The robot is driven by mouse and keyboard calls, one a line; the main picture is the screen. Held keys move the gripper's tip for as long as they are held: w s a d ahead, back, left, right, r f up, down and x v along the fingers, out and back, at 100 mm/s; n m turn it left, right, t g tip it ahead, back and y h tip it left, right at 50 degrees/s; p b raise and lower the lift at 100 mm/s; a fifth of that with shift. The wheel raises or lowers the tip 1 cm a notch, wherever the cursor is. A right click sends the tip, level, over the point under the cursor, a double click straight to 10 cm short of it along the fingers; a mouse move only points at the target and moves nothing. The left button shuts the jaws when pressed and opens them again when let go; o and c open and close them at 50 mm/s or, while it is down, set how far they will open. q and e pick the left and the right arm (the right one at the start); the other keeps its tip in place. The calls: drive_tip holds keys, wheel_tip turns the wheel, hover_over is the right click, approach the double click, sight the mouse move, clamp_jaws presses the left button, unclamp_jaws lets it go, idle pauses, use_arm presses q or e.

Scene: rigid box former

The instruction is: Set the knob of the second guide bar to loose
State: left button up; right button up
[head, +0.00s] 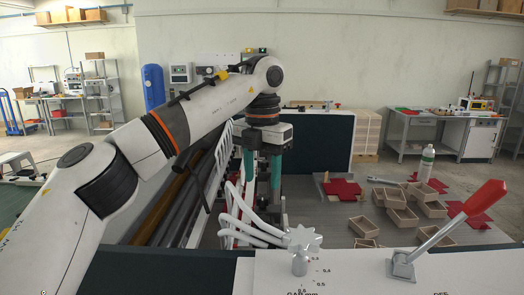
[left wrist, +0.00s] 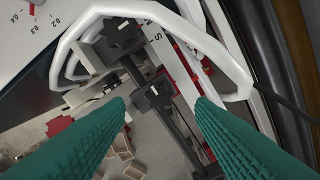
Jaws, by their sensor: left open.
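My left gripper (head: 262,178) is open, its two teal fingers pointing down beside the white curved rails (head: 238,212) of the machine. In the left wrist view the fingers (left wrist: 160,103) are apart, with a black block (left wrist: 154,94) bearing a small white mark visible between the tips. No contact with the fingers is clear. My right gripper is not in view.
A white panel (head: 345,275) with a gap scale carries a star knob (head: 300,240) and a red-handled lever (head: 472,208). White tube loops (left wrist: 238,85) arch close to the fingers.

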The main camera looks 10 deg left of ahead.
sight(262, 197)
use_arm(q)
wheel_tip(262, 197, up, 8)
drive_tip(key=p, duration=0.1)
drive_tip(key=shift+f, duration=0.15)
